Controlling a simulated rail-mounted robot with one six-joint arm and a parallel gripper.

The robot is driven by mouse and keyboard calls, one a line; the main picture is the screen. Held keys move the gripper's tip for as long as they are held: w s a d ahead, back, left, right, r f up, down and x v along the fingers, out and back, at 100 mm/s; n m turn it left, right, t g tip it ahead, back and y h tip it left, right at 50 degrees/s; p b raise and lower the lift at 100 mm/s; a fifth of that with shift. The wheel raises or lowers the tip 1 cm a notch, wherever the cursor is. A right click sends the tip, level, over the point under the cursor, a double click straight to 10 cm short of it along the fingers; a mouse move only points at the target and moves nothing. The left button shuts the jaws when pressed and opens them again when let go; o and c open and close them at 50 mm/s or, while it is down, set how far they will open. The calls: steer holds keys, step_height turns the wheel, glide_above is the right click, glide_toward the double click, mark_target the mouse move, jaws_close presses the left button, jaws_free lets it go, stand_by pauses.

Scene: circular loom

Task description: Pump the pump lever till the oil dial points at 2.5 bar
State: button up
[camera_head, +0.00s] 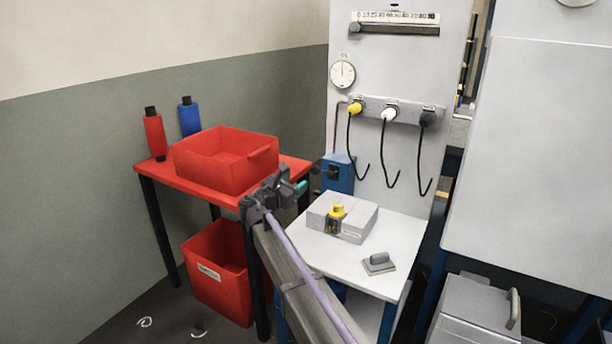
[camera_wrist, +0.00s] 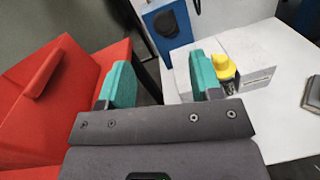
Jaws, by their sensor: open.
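The oil dial (camera_head: 342,74) is a round white gauge on the grey panel; its needle looks near upright, but the scale is too small to read. Below it a blue box (camera_head: 339,173) with a dark round part stands behind the white table; it also shows at the top of the wrist view (camera_wrist: 168,28). It appears to be the pump; I cannot clearly make out its lever. My gripper (camera_head: 298,187) is left of the box, near the red tub. In the wrist view its two teal fingers (camera_wrist: 160,80) are apart, with nothing between them.
A red tub (camera_head: 220,168) stands on the red table (camera_head: 160,178), close to my gripper. Dark cables (camera_head: 387,150) hang from the panel.

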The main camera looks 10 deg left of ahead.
mark_target(311, 173)
steer(key=x, duration=1.1)
steer(key=shift+s+d, duration=0.2)
steer(key=shift+d, duration=0.05)
jaws_close()
